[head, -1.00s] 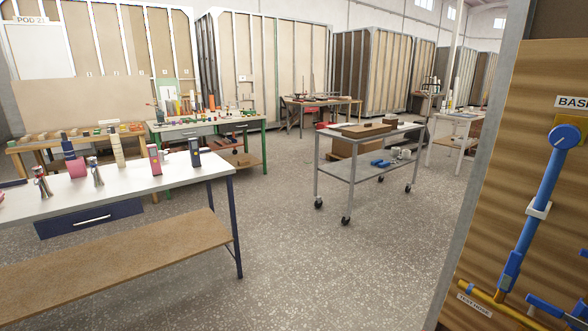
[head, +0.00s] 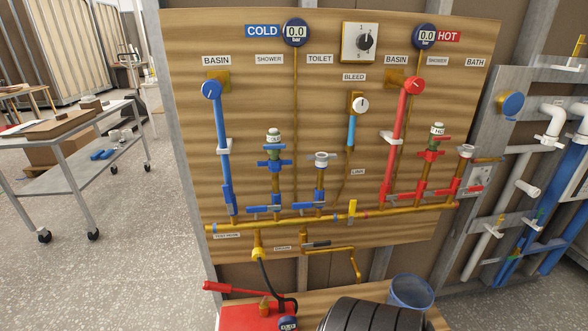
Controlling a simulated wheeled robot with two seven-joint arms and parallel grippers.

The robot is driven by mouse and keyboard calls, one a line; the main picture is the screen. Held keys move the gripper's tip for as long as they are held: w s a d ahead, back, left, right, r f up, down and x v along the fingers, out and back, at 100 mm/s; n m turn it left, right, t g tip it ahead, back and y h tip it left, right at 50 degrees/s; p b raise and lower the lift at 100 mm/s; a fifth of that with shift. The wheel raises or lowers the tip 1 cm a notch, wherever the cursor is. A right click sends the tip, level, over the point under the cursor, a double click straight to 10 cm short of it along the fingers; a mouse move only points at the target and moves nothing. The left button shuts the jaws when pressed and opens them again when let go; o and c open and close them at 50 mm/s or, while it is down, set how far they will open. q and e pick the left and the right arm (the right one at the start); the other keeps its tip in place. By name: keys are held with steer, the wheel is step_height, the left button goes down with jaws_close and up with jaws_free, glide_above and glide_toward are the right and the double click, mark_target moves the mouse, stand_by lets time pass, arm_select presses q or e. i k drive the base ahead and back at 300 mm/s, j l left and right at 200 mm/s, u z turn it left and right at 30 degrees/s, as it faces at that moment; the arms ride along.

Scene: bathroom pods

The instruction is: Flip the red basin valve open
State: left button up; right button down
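The red basin pipe (head: 400,135) runs down the right half of a wooden panel (head: 300,120), under a "BASIN" label (head: 396,60) near the "HOT" label (head: 449,37). A round red fitting (head: 414,84) is at its top and a white clip holds it partway down. At its foot, near the brass manifold (head: 340,218), sits the red basin valve (head: 385,197). A red lever (head: 404,199) seems to point sideways there; its exact angle is too small to tell. Neither of my grippers is in view.
Blue cold pipes (head: 221,130) fill the panel's left half. Below stand a red pump (head: 250,314) with a hose, a blue bucket (head: 411,292) and an unidentified black ribbed shape (head: 370,316). A wheeled cart (head: 80,145) stands left on open floor.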

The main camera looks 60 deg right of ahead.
mark_target(406, 196)
steer(key=l+z, duration=0.1)
steer(key=z, duration=2.75)
